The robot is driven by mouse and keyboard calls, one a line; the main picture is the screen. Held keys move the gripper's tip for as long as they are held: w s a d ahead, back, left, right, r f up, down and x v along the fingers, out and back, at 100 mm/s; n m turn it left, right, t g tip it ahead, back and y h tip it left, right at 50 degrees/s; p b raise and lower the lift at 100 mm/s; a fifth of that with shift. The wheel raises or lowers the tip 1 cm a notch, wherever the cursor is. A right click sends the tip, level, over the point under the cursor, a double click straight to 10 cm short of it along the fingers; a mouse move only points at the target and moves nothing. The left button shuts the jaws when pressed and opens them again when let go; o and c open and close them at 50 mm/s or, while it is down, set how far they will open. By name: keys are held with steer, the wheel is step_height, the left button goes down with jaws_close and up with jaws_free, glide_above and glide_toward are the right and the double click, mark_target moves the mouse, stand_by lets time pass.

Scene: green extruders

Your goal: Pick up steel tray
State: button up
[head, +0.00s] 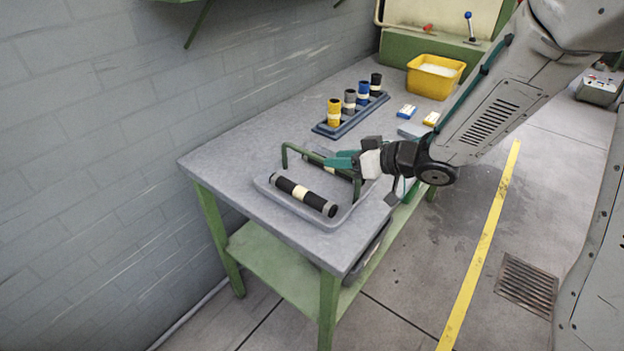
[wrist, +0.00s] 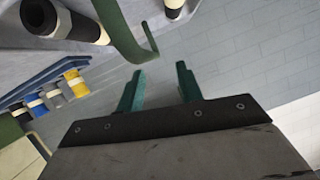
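The steel tray (head: 283,205) is a shallow grey tray at the near end of the workbench. A green bar handle (head: 285,158) arches over it. A black cylinder with a cream band (head: 303,194) lies in the tray, and another lies partly hidden behind the handle. My gripper (head: 335,160) is above the tray's far side, close to the handle. In the wrist view its two teal fingers (wrist: 159,80) are apart with nothing between them. The handle (wrist: 122,32) shows just beyond the fingertips there, its end bent; whether they touch is unclear.
A blue rack (head: 350,118) with several coloured cylinders stands behind the tray. A yellow bin (head: 435,76) and small boxes (head: 407,111) are farther back. A brick wall (head: 100,120) runs along the left. The bench's near left corner is clear.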

steer(key=shift+w+a+f, duration=0.2)
steer(key=shift+w+f, duration=0.25)
steer(key=shift+w, duration=0.25)
steer(key=x, duration=0.4)
steer(key=shift+w, duration=0.15)
jaws_close()
stand_by(0.8)
